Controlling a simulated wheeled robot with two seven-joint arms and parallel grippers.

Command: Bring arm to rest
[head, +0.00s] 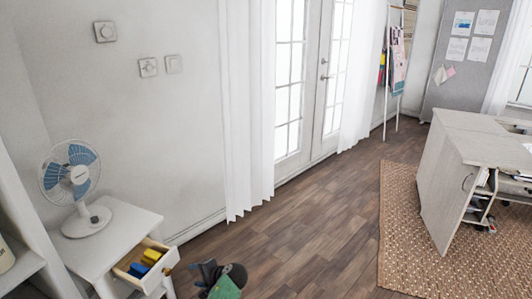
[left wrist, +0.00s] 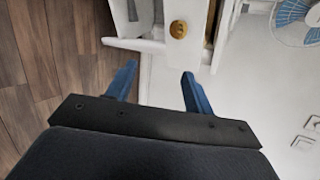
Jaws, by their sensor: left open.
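My left gripper (head: 207,270) is low in the middle of the head view, to the right of the small white cabinet and apart from its drawer. In the left wrist view its two blue fingers (left wrist: 160,80) stand wide apart with nothing between them. The drawer (head: 148,268) of the cabinet is pulled out. A yellow thing (head: 151,256) and a blue thing (head: 138,270) lie inside it. The drawer's round brass knob (left wrist: 178,29) shows beyond the fingertips in the left wrist view. My right gripper is in neither view.
A white and blue fan (head: 72,178) stands on the white cabinet (head: 118,222). A white curtain (head: 246,110) hangs beside the glazed doors (head: 300,90). A desk (head: 440,185) stands on a woven rug (head: 400,240) at the right. The wooden floor (head: 310,225) between is clear.

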